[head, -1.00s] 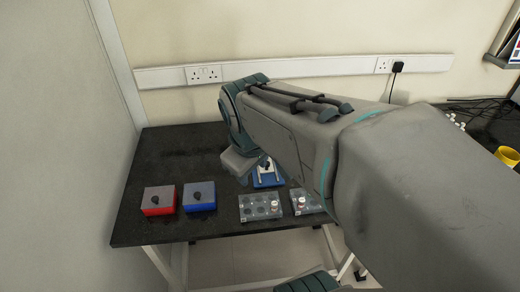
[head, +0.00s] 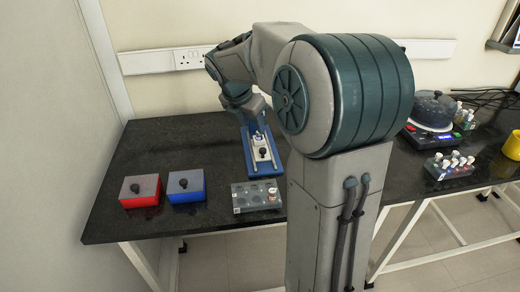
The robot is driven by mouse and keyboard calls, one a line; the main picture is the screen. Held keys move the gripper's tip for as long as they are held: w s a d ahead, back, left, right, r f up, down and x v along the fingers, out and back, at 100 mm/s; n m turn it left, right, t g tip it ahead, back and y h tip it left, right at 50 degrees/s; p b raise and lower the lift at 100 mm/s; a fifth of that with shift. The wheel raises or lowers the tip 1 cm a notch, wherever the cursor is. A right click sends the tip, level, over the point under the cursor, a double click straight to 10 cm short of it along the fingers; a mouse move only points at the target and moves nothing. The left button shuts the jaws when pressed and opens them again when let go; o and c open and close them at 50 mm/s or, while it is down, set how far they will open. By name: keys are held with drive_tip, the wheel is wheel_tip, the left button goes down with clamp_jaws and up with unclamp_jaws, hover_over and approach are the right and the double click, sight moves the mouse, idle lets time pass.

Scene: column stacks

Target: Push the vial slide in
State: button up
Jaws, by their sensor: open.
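The vial slide (head: 262,153) is a pale carriage with a black knob on a long blue base (head: 250,165) with rails. It stands on the black bench, near the middle of the head view. My gripper (head: 257,129) is over the back part of the blue base, behind the black knob. It is open and seems to hold nothing. Its fingertips are small and partly hidden by my wrist, so I cannot tell whether they touch the slide.
A red box (head: 140,191) and a blue box (head: 186,186), both with grey lids and black knobs, stand at left. A grey vial rack (head: 256,196) stands in front of the slide. At right are a round black-topped device (head: 434,110), a rack of vials (head: 449,166) and a yellow cup (head: 512,146).

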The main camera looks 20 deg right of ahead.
sight(263, 150)
drive_tip(key=b+x, duration=0.2)
drive_tip(key=x, duration=1)
drive_tip(key=shift+f, duration=0.35)
